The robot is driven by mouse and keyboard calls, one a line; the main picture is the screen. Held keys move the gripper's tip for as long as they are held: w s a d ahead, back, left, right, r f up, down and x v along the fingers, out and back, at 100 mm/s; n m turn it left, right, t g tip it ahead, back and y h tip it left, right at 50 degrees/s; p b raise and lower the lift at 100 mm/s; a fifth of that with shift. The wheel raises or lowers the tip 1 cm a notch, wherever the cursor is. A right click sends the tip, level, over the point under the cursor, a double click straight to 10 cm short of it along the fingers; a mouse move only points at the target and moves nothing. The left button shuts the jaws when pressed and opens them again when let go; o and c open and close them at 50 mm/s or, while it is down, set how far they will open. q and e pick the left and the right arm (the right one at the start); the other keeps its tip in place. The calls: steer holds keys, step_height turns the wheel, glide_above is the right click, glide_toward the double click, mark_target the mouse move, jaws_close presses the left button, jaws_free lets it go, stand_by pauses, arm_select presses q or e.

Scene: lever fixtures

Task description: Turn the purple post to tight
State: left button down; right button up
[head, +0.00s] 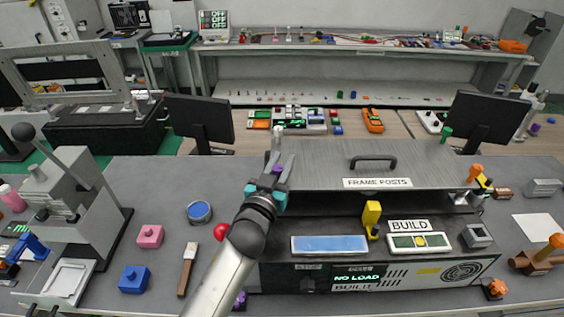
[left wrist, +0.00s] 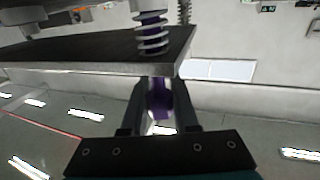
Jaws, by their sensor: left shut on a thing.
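The purple post (left wrist: 159,97) shows in the left wrist view between my gripper's two fingers, just under the edge of a dark plate (left wrist: 90,50). A metal coil spring (left wrist: 153,38) sits around the post's purple shaft above the plate. My left gripper (left wrist: 160,105) is shut on the post. In the head view my left gripper (head: 280,170) is at the left end of the metal cover labelled FRAME POSTS (head: 350,160), and a bit of purple (head: 277,169) shows between its fingers. My right gripper is not in view.
An orange-topped post (head: 474,173) stands at the cover's right end. Below are a yellow block (head: 371,215), a blue panel (head: 329,244) and a NO LOAD display (head: 358,278). Pink (head: 150,236) and blue (head: 134,279) blocks, a brush (head: 187,268) and a round tin (head: 199,212) lie left.

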mark_target(291, 184)
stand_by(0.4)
